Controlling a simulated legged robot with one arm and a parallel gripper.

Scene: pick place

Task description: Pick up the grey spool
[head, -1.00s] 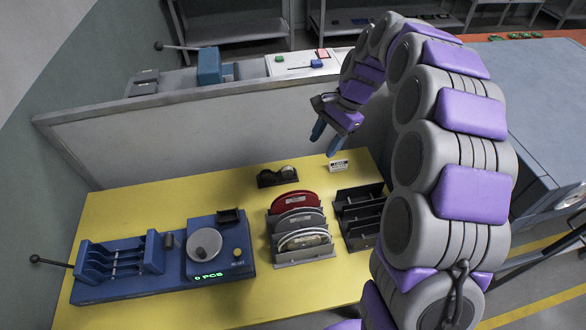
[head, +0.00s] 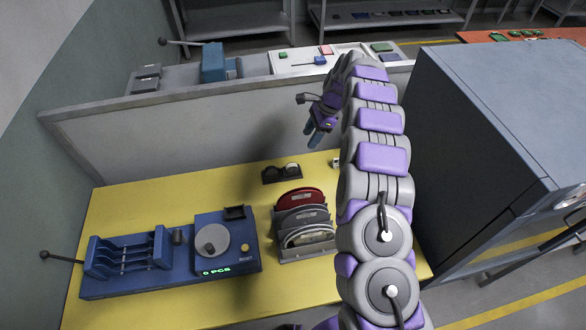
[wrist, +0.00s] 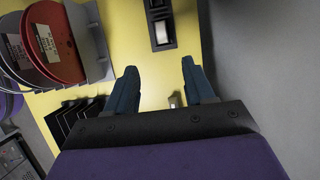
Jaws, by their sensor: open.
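A blue counting device (head: 222,248) fills the table's left. A grey partition (head: 190,130) stands at the back. A black slotted holder (wrist: 75,115) shows in the wrist view; my arm hides it in the head view.

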